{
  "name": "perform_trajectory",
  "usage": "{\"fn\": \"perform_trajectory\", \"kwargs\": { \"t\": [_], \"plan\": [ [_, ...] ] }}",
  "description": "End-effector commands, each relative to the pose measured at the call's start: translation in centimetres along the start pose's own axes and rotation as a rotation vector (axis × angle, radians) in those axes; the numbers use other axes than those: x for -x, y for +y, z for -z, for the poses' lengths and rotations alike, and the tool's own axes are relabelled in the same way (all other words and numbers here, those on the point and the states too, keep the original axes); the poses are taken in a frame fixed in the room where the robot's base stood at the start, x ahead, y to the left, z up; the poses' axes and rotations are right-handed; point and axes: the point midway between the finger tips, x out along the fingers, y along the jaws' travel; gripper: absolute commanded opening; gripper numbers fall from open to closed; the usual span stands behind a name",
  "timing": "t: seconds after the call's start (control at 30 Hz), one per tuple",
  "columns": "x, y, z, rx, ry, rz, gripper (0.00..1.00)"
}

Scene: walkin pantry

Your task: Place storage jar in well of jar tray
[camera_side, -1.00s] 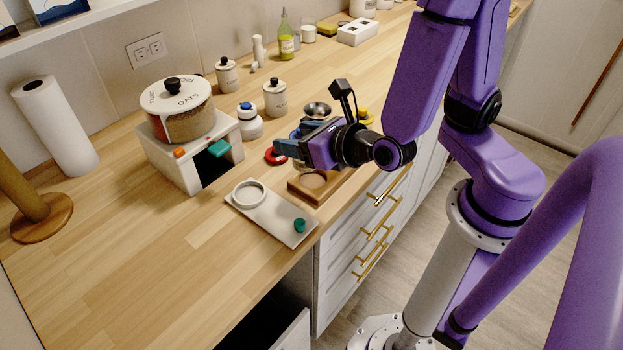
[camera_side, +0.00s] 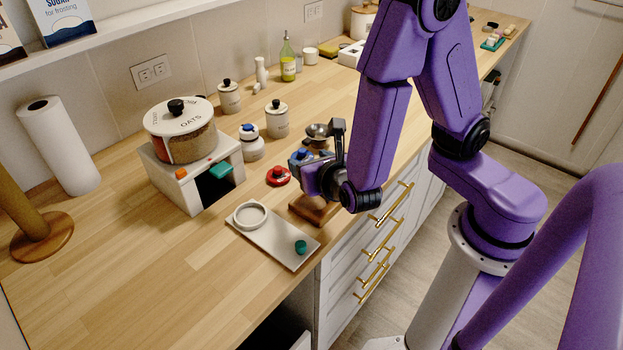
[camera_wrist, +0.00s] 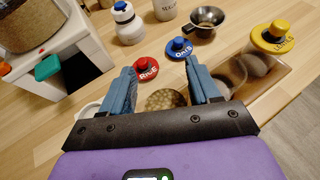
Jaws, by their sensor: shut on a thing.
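In the wrist view, my gripper (camera_wrist: 163,86) has its two blue fingers on either side of a round jar (camera_wrist: 165,99) with tan contents, and is shut on it. The jar's lower part is hidden by my gripper body. The wooden jar tray (camera_side: 310,208) is under my gripper in the side view, largely covered by it. In the wrist view, the tray (camera_wrist: 268,84) shows right of the right finger, with a round rimmed shape beside that finger. I cannot tell whether the held jar touches the tray.
A red lid (camera_wrist: 147,71) and a blue lid (camera_wrist: 180,49) are just beyond the fingers. A yellow-lidded jar (camera_wrist: 272,37) is at the right. A pale tray (camera_side: 278,243) with a ring and green knob lies in front.

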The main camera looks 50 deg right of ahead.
Motion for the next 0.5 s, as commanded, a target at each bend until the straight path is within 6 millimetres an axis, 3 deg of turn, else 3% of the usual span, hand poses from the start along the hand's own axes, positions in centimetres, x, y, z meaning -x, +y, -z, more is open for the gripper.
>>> {"fn": "perform_trajectory", "kwargs": {
  "t": [0.5],
  "plan": [
    [-1.6, 0.0, 3.7, 0.000, 0.000, 0.000, 0.14]
  ]
}}
